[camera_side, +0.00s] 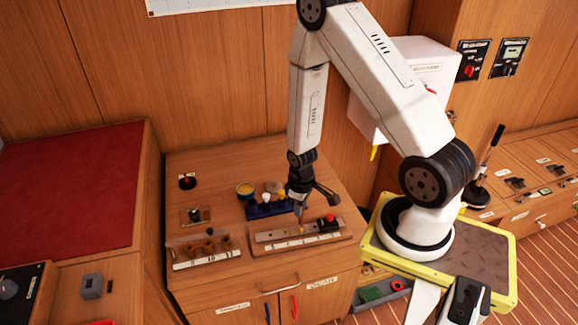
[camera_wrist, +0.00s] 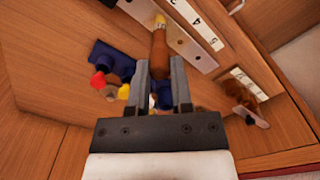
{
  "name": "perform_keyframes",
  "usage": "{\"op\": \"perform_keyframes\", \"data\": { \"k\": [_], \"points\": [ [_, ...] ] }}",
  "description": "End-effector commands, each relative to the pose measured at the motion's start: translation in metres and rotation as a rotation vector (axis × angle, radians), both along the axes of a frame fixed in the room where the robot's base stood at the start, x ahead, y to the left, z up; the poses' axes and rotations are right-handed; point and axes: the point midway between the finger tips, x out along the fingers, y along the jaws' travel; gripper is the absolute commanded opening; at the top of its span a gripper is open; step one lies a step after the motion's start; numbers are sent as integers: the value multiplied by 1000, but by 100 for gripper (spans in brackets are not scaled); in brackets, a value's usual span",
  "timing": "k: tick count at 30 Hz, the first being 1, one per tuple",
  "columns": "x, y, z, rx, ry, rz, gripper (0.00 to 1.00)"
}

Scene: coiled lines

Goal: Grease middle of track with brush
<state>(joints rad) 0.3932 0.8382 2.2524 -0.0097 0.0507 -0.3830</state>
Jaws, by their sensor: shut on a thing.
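My gripper (camera_side: 299,200) hangs over the wooden cabinet top and is shut on a brush. In the wrist view the brush (camera_wrist: 160,45) has a brown handle between my gripper's fingers (camera_wrist: 164,80) and a yellow tip pointing away. The track (camera_side: 290,232) is a pale metal strip on a wooden base near the front right of the top. A black block with a red top (camera_side: 327,223) sits at its right end. The brush tip is at the track's middle in the side view; I cannot tell whether it touches. The track also shows in the wrist view (camera_wrist: 195,40).
A blue rack (camera_side: 262,210) with coloured caps stands behind the track, near a yellow-topped tin (camera_side: 245,190). A numbered holder with brown cylinders (camera_side: 205,250) is at the left. A small dark stand with a red knob (camera_side: 187,182) is at the back left. Wood between them is clear.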

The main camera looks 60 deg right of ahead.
Motion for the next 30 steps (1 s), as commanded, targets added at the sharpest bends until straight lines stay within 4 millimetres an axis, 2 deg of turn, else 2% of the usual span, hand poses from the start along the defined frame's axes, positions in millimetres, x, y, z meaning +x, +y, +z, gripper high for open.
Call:
{"op": "perform_keyframes", "data": {
  "k": [15,30],
  "points": [
    [-8,-7,-1,-1,-2,-1,0],
    [-6,-5,-1,0,0,0,0]
  ]
}}
